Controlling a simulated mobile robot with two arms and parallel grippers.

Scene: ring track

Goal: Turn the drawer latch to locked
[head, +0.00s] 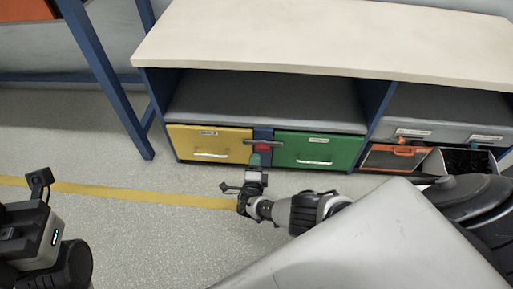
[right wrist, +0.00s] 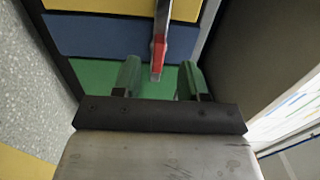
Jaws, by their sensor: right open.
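The latch (head: 262,147) is a red and grey piece on the blue post (head: 263,134) between a yellow drawer (head: 208,143) and a green drawer (head: 317,149). In the right wrist view the latch (right wrist: 159,50) is a long bar with a red part, lying across the blue strip towards the green. My right gripper (head: 257,160) is in front of the post, just below the latch. In the right wrist view its green fingers (right wrist: 159,82) are apart, with the bar's red end between them; contact is unclear. My left gripper (head: 15,225) is at the lower left, its fingers not visible.
A grey shelf (head: 265,95) lies above the drawers under a pale bench top (head: 320,35). At right are an orange-framed bin (head: 393,157) and grey drawers (head: 420,133). A blue table leg (head: 115,95) stands at left. The floor in front is clear.

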